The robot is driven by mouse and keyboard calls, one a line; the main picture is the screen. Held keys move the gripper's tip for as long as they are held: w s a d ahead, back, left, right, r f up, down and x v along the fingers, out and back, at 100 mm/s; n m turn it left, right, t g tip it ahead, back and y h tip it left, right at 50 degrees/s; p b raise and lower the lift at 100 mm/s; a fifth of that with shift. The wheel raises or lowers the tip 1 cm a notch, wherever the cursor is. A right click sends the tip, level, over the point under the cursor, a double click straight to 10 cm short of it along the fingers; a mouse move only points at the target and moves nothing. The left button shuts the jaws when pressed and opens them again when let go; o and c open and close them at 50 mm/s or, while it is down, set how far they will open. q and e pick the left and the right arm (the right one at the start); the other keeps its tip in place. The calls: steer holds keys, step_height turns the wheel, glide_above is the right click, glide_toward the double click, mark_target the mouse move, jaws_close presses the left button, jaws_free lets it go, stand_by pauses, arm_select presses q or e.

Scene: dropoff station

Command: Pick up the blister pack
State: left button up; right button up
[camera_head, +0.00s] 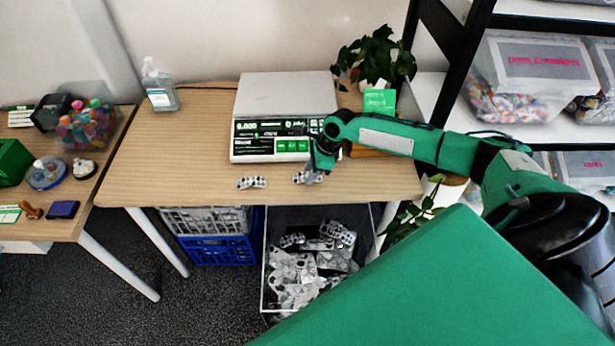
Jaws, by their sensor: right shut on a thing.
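Two small silver blister packs show on the wooden table (180,165) near its front edge. One blister pack (252,182) lies flat and free on the left. The other blister pack (305,177) is at the fingertips of my right gripper (318,170), which points down in front of the scale and is shut on it. The gripper partly hides that pack, and I cannot tell whether it touches the table. My left gripper is not in view.
A scale (284,100) stands behind the packs. A clear bin (265,265) with several blister packs is below the front edge, beside stacked crates (222,250). A sanitizer bottle (160,88) and a plant (375,60) stand at the back. The table's left part is clear.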

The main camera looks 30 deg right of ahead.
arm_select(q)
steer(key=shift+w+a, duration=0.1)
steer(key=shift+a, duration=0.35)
